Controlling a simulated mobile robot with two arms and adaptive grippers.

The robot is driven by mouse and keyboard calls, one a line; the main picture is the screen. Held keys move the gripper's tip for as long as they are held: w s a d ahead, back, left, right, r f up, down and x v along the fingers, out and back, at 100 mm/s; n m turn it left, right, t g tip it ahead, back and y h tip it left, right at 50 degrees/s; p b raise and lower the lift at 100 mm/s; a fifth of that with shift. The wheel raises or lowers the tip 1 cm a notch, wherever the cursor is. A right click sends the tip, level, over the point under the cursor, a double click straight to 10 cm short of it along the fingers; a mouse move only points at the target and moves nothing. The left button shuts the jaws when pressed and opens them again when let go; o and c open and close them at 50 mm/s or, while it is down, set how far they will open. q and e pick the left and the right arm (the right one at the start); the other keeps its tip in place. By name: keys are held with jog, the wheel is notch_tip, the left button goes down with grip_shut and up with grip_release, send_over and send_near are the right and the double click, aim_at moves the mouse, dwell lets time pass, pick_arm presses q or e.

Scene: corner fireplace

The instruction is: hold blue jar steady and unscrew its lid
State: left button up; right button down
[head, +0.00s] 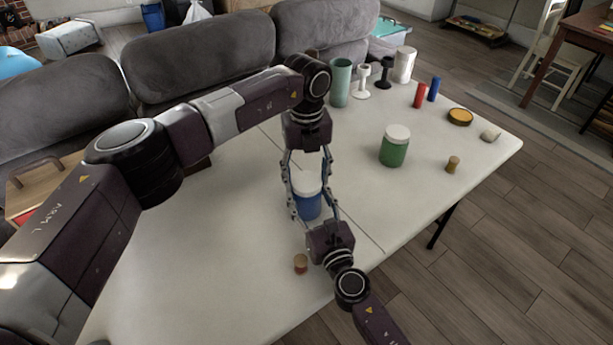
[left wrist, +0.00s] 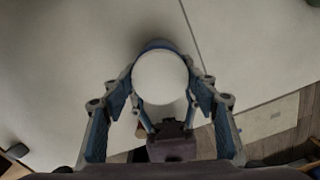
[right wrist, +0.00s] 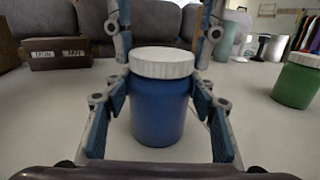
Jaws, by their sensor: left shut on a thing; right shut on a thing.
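The blue jar (head: 307,207) stands upright on the white table, with its white lid (head: 306,184) on top. In the right wrist view the jar body (right wrist: 158,112) sits between the fingers of my right gripper (right wrist: 160,125), which is shut on it from the near side. My left gripper (head: 307,180) comes down from above and is shut on the lid. In the left wrist view the round lid (left wrist: 161,78) lies between the left fingers. The lid (right wrist: 162,62) sits level on the jar in the right wrist view.
A green jar (head: 394,150) with a white lid stands to the right on the table (head: 200,270). A small cork-like piece (head: 300,263) is near my right gripper. Cups and cylinders stand at the back, including a teal cup (head: 340,82) and a red cylinder (head: 419,95). Grey sofas (head: 200,60) border the far side.

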aim_at(307, 181)
pick_arm(q)
jog(key=shift+r, duration=0.3)
dwell(0.4)
jog(key=shift+r, duration=0.85)
jog(key=shift+r, duration=2)
pick_arm(e)
jog(key=c, duration=0.8)
grip_release()
